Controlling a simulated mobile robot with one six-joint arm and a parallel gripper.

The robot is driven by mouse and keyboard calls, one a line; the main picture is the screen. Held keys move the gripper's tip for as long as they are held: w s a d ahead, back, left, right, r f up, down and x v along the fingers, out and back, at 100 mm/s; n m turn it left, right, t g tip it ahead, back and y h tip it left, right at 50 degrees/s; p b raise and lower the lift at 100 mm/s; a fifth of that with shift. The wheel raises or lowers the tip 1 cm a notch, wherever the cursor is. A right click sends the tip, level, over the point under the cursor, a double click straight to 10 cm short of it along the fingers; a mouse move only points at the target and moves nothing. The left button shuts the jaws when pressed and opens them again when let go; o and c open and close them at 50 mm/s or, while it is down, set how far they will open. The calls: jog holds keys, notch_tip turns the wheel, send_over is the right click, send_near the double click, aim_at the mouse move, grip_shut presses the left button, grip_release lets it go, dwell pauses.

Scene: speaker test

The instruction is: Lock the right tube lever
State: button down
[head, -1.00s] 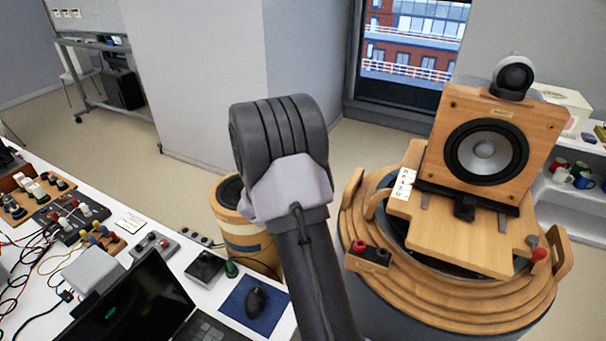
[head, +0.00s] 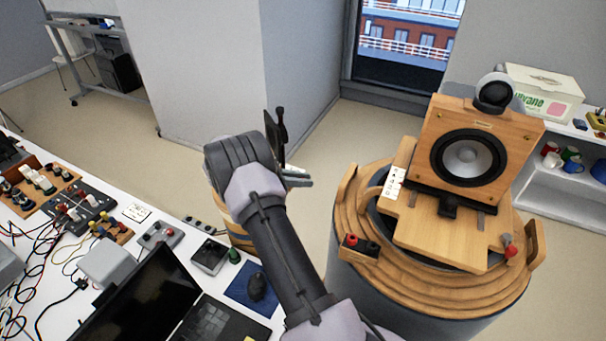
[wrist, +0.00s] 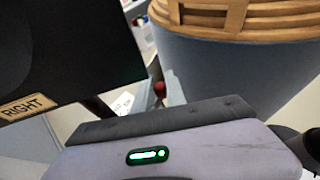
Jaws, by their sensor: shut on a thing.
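In the wrist view a dark panel (wrist: 75,45) with a tan label reading RIGHT (wrist: 28,105) fills the upper left, very near the camera. A small red knob (wrist: 160,90), which looks like the end of the right tube lever, sits between the fingertips of my gripper (wrist: 163,90). The fingers look shut on it. The rest of the lever is mostly hidden. In the head view my gripper (head: 298,177) points away to the right, beside an upright dark plate (head: 275,137). The knob is hidden there, and I cannot tell the lever's angle.
A large round drum (head: 350,225) with wooden rings carries a wooden speaker (head: 512,145) at the right. A smaller wooden barrel (head: 240,240) stands behind my arm. The left table holds a laptop (head: 135,300), a mouse (head: 257,287) and cables. Open floor lies behind.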

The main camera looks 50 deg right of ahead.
jog(key=shift+a+m+g+y, duration=0.15)
jog(key=shift+m+g+y, duration=0.15)
jog(key=shift+m+g, duration=0.2)
dwell(0.3)
jog(key=c, duration=1.4)
grip_release()
jog(key=shift+s, duration=0.1)
jog(key=shift+o, duration=0.2)
jog(key=shift+a, duration=0.1)
jog(key=p+v, duration=0.2)
jog(key=v, duration=1)
jog(key=shift+r, duration=0.1)
